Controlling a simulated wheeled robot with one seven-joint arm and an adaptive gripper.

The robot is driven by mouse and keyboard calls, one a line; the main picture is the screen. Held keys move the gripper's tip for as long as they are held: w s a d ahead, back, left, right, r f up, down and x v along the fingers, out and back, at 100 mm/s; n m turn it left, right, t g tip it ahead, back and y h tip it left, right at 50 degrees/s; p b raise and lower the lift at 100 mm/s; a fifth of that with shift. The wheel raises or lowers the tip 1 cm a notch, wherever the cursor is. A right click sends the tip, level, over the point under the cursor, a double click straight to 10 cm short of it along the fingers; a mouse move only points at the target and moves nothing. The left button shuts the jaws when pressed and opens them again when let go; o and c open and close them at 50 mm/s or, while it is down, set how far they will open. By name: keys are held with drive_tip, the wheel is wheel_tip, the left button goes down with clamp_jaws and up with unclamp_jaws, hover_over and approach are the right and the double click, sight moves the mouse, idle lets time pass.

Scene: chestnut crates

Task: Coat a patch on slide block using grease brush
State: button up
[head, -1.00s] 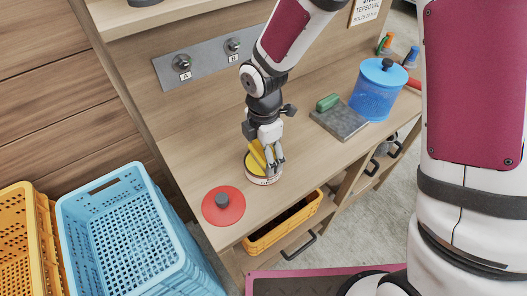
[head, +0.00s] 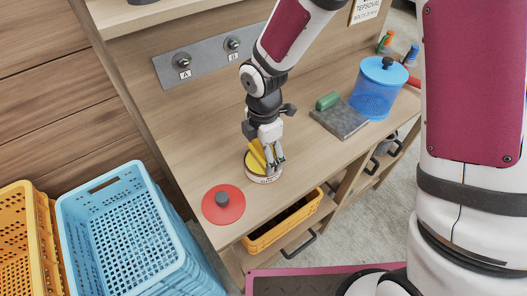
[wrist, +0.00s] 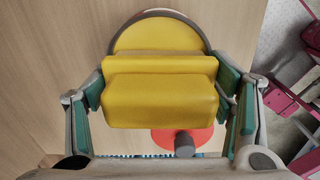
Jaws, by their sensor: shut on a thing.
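My gripper (head: 273,158) is shut on a yellow block-shaped tool, which I take as the grease brush (head: 257,151). In the wrist view the brush (wrist: 162,98) sits between the two green-padded fingers. It is over a round tin (head: 263,180) with a yellow fill, also visible in the wrist view (wrist: 160,36). Whether the brush touches the fill is hidden. A dark grey slab, probably the slide block (head: 344,123), lies flat on the bench to the right, with a green piece (head: 328,102) at its far left edge.
A red lid with a grey knob (head: 222,205) lies left of the tin. A blue lidded container (head: 375,98) stands beyond the slab. Knobs A and B are on a back plate (head: 209,58). Blue (head: 75,205) and orange crates stand at the left. Bench (head: 310,145) between tin and slab is clear.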

idle(0.3)
drive_tip(key=shift+r+p, duration=2.05)
drive_tip(key=shift+r, duration=1.45)
